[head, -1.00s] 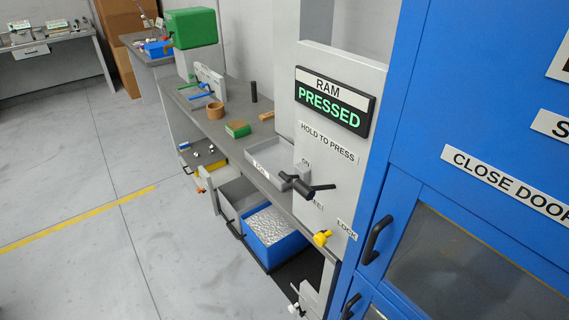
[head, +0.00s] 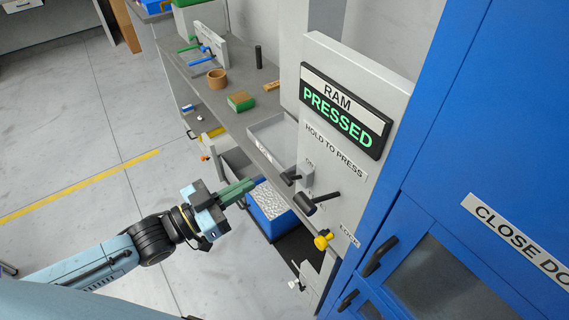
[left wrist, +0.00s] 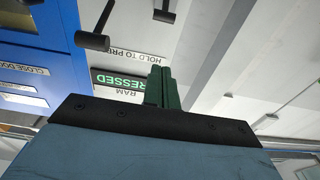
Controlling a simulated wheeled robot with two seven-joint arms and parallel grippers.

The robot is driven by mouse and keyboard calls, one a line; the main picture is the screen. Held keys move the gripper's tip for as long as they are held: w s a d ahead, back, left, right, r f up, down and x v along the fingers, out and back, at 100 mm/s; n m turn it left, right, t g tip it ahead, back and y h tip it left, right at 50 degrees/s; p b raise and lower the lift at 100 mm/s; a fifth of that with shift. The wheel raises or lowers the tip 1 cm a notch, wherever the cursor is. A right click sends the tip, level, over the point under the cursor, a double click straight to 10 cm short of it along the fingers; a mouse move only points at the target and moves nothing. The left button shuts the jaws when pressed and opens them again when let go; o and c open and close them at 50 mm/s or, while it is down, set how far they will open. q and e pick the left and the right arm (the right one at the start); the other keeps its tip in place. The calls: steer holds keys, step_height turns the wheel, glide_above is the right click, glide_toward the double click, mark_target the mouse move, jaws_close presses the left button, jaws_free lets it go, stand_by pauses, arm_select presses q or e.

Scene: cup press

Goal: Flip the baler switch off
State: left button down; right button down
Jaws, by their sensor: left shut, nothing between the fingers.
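The baler switch (head: 307,172) is a small grey box on the grey press panel, under an ON label. Its short black lever (head: 290,179) points left; I cannot tell its setting from this. The lever tip shows at the top of the left wrist view (left wrist: 163,14). My left gripper (head: 252,185) has green fingers, shut and empty, to the left of the switch and apart from it. In the left wrist view the fingers (left wrist: 163,72) stand up in the middle. My right gripper is not in view.
A larger black press handle (head: 315,203) sits just below right of the switch. A yellow knob (head: 323,240) is lower, near the LOCK label. The RAM sign (head: 344,110) reads PRESSED. A grey tray (head: 270,134) is beside the panel. A blue bin (head: 270,220) is below.

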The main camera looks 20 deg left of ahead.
arm_select(q)
steer(key=shift+s+d+r, duration=0.1)
steer(key=shift+d+r, duration=0.05)
steer(key=shift+r, duration=0.2)
steer(key=r+p, duration=0.1)
glide_above(284, 179)
steer(key=shift+s+a+f, duration=0.15)
steer(key=shift+s+f, duration=0.05)
steer(key=shift+f, duration=0.5)
steer(key=shift+s+a+f, duration=0.1)
steer(key=shift+s+f, duration=0.05)
steer(key=shift+f, duration=0.55)
steer(key=shift+s+a+f, duration=0.15)
steer(key=shift+s+f, duration=0.05)
steer(key=shift+f, duration=0.5)
